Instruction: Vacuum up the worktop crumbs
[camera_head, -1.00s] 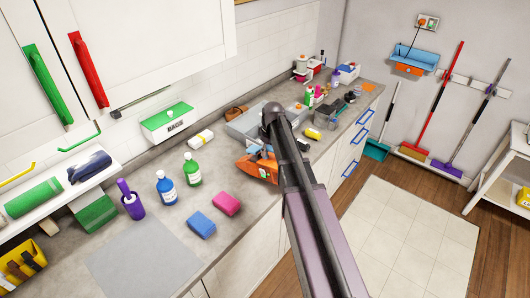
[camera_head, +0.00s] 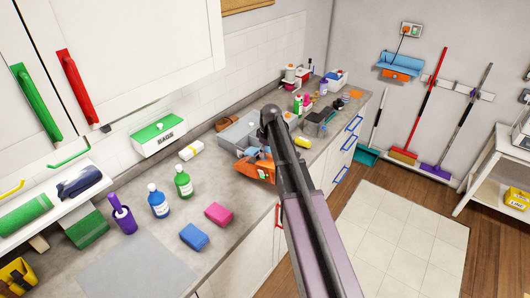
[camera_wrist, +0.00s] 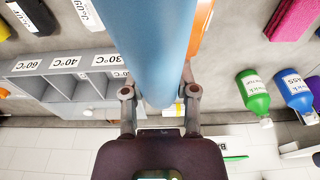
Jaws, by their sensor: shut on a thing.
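An orange hand vacuum (camera_head: 256,172) shows over the worktop (camera_head: 225,265) in the head view, partly hidden behind my arm. In the wrist view my gripper (camera_wrist: 160,95) is shut on a thick blue handle (camera_wrist: 155,45), with an orange part (camera_wrist: 201,22) beside it. It appears to be the vacuum's handle. I cannot tell from these views whether the vacuum touches the worktop. A small orange patch (camera_head: 356,94) lies near the worktop's far end; I cannot tell whether it is the crumbs.
A blue sponge (camera_head: 194,237), pink sponge (camera_head: 218,214), blue bottle (camera_head: 158,202) and green bottle (camera_head: 183,183) stand left of my arm. A grey divided box (camera_head: 238,130) is behind the vacuum. A blue-and-orange wall unit (camera_head: 401,67) hangs beyond. The tiled floor (camera_head: 400,240) is clear.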

